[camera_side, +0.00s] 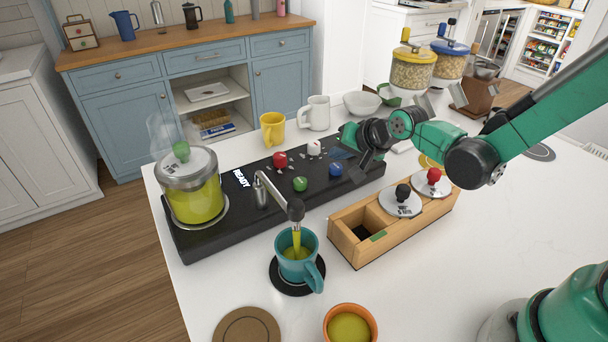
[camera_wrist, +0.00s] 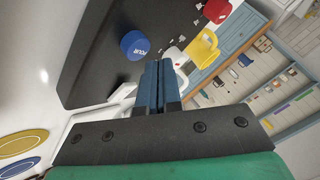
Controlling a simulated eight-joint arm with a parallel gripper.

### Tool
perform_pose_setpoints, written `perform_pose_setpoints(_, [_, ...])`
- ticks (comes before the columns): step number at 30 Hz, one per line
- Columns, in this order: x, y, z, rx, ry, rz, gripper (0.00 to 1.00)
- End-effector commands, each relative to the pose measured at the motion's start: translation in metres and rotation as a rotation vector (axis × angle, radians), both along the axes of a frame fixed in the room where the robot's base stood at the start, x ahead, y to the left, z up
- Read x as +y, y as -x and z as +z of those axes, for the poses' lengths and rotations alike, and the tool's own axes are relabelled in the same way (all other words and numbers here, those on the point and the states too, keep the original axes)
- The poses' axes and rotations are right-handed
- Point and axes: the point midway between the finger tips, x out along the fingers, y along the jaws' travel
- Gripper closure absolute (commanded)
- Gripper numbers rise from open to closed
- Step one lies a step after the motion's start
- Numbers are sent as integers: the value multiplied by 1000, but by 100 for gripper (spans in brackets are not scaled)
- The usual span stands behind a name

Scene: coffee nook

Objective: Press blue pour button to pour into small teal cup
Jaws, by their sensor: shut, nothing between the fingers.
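The blue pour button (camera_side: 335,169) sits upright at the right part of the black machine base (camera_side: 222,226). It also shows in the wrist view (camera_wrist: 135,45), with the word POUR on it. My gripper (camera_side: 346,153) is shut and empty, its blue fingers just above and beside the button; a gap seems to show between them. The fingers show at the centre of the wrist view (camera_wrist: 154,66). The small teal cup (camera_side: 312,270) stands on a black coaster (camera_side: 282,287) under the spout (camera_side: 295,210). A yellow-green stream runs from the spout into it, and yellow-green liquid shows inside.
A glass pot (camera_side: 194,200) of yellow-green liquid sits on the base's left end, by the word READY. Red (camera_side: 280,159), green (camera_side: 300,184) and white (camera_side: 314,148) knobs stand near the button. A wooden box (camera_side: 360,253) and an orange cup (camera_side: 350,312) are nearer the camera.

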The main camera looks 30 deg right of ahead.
Motion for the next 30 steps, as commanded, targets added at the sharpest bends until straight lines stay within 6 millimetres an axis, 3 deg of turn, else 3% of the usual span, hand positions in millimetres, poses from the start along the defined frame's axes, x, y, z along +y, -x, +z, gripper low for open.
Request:
perform_pose_setpoints(11, [0,0,3,0,0,0,100])
perform_pose_setpoints(24, [0,0,44,0,0,0,100])
perform_pose_setpoints(30, [0,0,51,0,0,0,100])
